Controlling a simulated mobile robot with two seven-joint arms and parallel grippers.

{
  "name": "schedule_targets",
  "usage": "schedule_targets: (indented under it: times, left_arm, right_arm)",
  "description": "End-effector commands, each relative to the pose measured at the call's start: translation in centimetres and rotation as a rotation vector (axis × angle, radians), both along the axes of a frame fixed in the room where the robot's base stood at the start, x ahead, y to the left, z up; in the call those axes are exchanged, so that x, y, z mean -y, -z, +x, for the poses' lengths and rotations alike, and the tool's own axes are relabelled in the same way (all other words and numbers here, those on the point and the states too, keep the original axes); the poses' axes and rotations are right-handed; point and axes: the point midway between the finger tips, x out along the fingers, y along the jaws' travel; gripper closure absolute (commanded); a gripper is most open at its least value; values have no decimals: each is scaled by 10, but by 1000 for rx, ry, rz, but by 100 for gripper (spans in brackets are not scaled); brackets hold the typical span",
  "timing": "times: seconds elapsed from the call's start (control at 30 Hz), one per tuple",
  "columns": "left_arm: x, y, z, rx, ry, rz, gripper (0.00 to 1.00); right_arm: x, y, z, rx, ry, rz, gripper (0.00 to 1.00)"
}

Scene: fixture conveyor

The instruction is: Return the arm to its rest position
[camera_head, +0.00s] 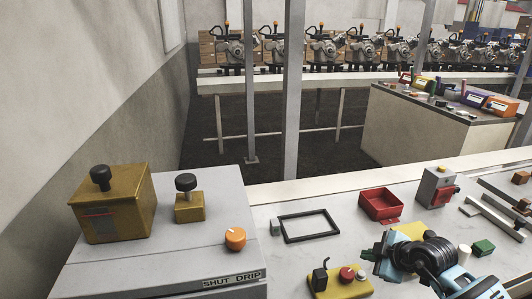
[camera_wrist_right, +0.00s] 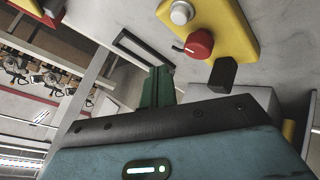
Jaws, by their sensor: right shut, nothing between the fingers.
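My right gripper (camera_head: 371,255) is at the lower right of the head view, over the pale worktop, with my blue and black arm behind it. Its dark green fingers (camera_wrist_right: 158,88) show in the wrist view, shut together with nothing between them. A yellow control box (camera_head: 340,287) with a red knob (camera_head: 347,275) and a black lever (camera_head: 320,279) is just left of the gripper. In the wrist view the red knob (camera_wrist_right: 200,44) is up and right of the fingers, apart from them. My left gripper is not in view.
A black rectangular frame (camera_head: 309,238) and a red tray (camera_head: 381,205) lie on the worktop. A grey box with a red front (camera_head: 438,187) stands further right. A grey cabinet (camera_head: 160,265) labelled SHUT DRIP bears brass boxes and an orange knob (camera_head: 235,239). A metal post (camera_head: 291,100) rises behind.

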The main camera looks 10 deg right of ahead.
Motion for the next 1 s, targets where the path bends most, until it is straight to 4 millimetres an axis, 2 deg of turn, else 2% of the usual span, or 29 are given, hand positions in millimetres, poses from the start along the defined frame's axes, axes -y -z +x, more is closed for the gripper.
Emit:
schedule_targets:
  times: [0.17,0.3,0.4,0.5,0.63,0.77,0.87,1.0]
  left_arm:
    - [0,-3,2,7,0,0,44]
    - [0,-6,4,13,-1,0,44]
    - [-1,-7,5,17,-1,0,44]
    - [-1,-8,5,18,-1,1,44]
    - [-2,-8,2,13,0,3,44]
    - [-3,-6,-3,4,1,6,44]
    - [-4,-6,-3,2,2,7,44]
    - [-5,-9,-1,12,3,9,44]
  right_arm:
    - [-54,21,-26,41,-164,133,100]
    - [-106,29,-59,143,-291,307,100]
    - [-132,28,-80,230,-317,425,100]
    - [-148,26,-100,317,-293,529,100]
    - [-154,28,-124,408,-190,631,100]
    - [-148,39,-146,453,-31,688,100]
    - [-140,55,-167,447,114,701,100]
    - [-128,88,-204,372,319,679,100]
